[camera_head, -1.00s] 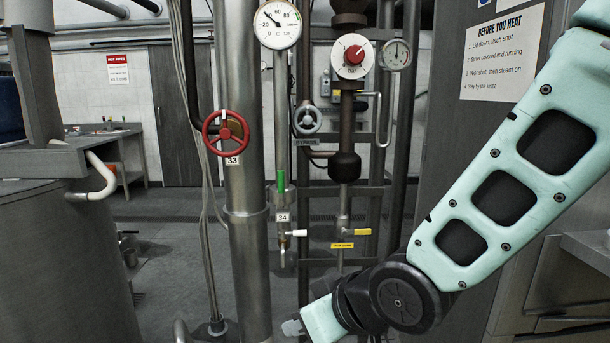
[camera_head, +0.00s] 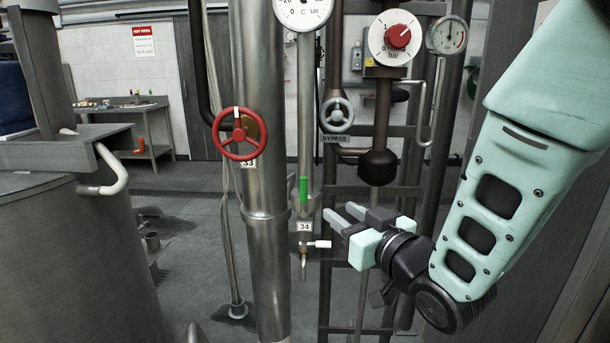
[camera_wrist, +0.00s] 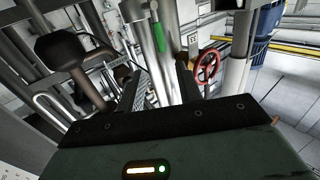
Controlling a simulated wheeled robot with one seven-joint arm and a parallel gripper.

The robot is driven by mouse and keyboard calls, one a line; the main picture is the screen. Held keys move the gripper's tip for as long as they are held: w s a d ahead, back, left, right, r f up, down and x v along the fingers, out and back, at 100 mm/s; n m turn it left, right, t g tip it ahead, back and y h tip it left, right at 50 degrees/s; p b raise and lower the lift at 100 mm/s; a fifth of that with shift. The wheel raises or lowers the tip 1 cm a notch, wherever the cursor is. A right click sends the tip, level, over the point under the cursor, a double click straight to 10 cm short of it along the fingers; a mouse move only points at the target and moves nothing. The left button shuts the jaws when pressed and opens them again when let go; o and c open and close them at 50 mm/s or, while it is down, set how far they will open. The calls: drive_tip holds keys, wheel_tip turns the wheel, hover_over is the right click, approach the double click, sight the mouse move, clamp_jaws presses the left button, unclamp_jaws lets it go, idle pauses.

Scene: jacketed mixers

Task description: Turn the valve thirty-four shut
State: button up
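Valve thirty-four has a green lever handle (camera_head: 303,190) standing upright, in line with its vertical pipe. A white tag marked 34 (camera_head: 304,226) is just below it. The green handle also shows at the top of the wrist view (camera_wrist: 157,32), beyond and between my two fingers. My gripper (camera_head: 338,211) is open and empty, with its fingers apart and pointing left. In the head view it is just right of the valve and slightly lower than the handle. It appears apart from the handle; the exact depth gap is hard to tell.
A red handwheel tagged 33 (camera_head: 236,134) is on the thick pipe to the left. A grey bypass handwheel (camera_head: 336,115) is above my gripper. A small white-handled cock (camera_head: 319,244) sticks out below the tag. A dark rounded fitting (camera_head: 379,167) hangs at upper right.

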sight(306, 187)
drive_tip(key=p+x, duration=0.4)
drive_tip(key=x, duration=1)
drive_tip(key=shift+w+a, duration=0.15)
drive_tip(key=shift+w, duration=0.2)
clamp_jaws()
